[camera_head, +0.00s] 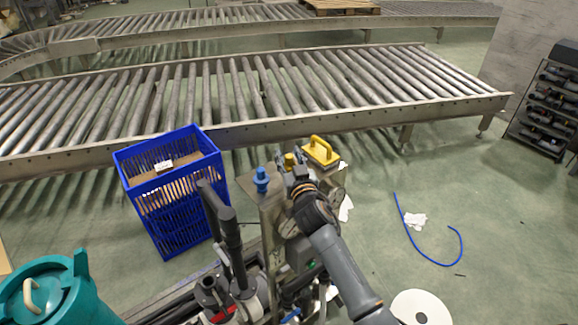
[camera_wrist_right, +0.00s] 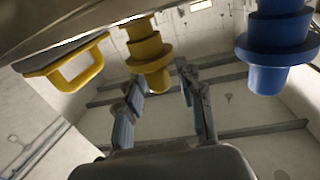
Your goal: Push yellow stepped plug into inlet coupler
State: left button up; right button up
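The yellow stepped plug (camera_head: 289,160) stands upright on the metal station (camera_head: 272,215) in the head view. It shows larger in the right wrist view (camera_wrist_right: 147,52), where the station top is at the upper edge. My right gripper (camera_head: 294,174) is right at the plug, its two blue-padded fingers (camera_wrist_right: 160,85) spread apart. The plug appears in the gap between the fingertips; I see no clear contact. A blue stepped plug (camera_head: 261,180) stands to its left, also in the wrist view (camera_wrist_right: 276,45). I cannot make out the inlet coupler. My left gripper is not visible.
A yellow handle (camera_head: 320,150) sits right of the yellow plug, close to my gripper. A blue slatted crate (camera_head: 168,190) stands left of the station. A roller conveyor (camera_head: 230,95) runs behind. A blue hose (camera_head: 425,258) lies on open floor at right.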

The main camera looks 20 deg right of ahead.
grip_shut()
